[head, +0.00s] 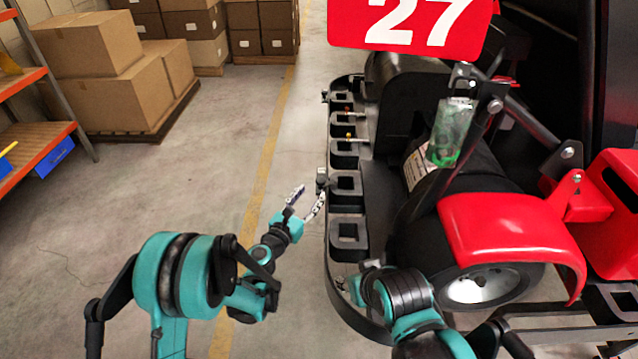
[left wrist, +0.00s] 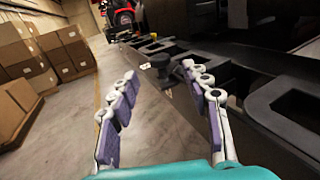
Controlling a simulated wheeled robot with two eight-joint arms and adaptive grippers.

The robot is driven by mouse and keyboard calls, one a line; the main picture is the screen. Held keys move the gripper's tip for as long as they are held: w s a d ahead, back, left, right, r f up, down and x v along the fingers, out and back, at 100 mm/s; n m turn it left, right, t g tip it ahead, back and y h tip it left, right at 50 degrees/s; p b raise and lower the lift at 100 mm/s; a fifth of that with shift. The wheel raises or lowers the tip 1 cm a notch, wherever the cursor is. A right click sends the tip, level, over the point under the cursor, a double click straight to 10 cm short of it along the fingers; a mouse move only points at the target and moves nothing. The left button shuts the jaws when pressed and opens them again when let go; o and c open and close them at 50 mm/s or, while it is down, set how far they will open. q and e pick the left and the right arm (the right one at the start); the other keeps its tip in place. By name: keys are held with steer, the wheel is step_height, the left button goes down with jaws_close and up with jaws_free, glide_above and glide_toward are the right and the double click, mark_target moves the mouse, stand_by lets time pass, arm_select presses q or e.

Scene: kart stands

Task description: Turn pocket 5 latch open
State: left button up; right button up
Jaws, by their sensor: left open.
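A row of black square pockets (head: 348,232) runs along the kart's black side rail. No pocket number is readable, so I cannot tell which is pocket 5. A dark latch knob (head: 321,180) sticks out from the rail's left edge beside one pocket. It also shows in the left wrist view (left wrist: 161,66), with a small white tag beside it. My left gripper (head: 306,204) is open and empty, just short of this knob; in the left wrist view (left wrist: 157,85) the knob appears between the fingertips, apart from them. My right arm reaches in at lower right; its fingers are not clearly visible.
The kart's red fender (head: 510,225) and wheel stand right of the rail. A green-tinted clear bottle (head: 452,132) is above them. Cardboard boxes (head: 95,45) and an orange shelf (head: 35,145) are at left. The floor left of the rail is clear.

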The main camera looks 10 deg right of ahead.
mark_target(318, 184)
arm_select(q)
steer(key=shift+w+a+m+g+h, duration=0.2)
steer(key=shift+w+m+g+h, duration=0.2)
steer(key=shift+m+g+h, duration=0.15)
steer(key=b+x, duration=0.2)
steer(key=x, duration=0.4)
steer(key=shift+d, duration=0.15)
steer(key=shift+w+d, duration=0.4)
steer(key=shift+w, duration=0.05)
steer(key=shift+r, duration=0.1)
jaws_close()
